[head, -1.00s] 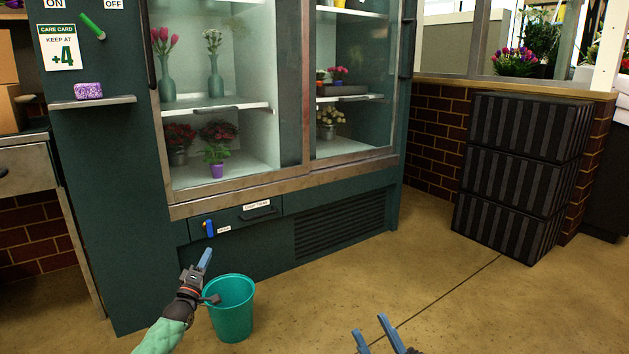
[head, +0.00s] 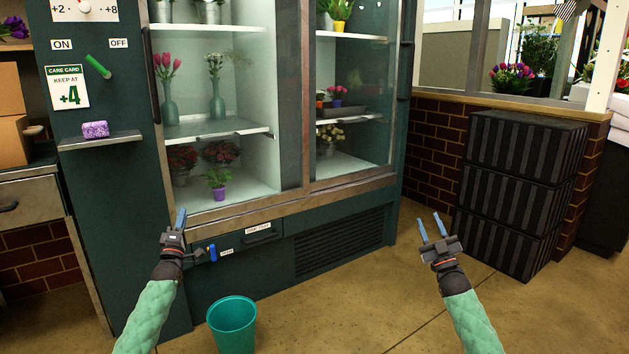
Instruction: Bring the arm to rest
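My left gripper (head: 180,219) is raised in front of the lower left edge of the dark green flower cooler (head: 146,285). Its blue fingers overlap in this view, so I cannot tell whether they are apart; no held thing shows. My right gripper (head: 432,227) is open and empty, with its two blue fingers apart, over the floor between the cooler and the black crates. Both forearms reach up from the bottom of the view.
A teal bucket (head: 232,326) stands on the floor right of my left forearm. A blue drain valve (head: 212,253) is close to my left gripper. Stacked black striped crates (head: 515,190) stand at the right. Open floor (head: 350,310) lies between my arms.

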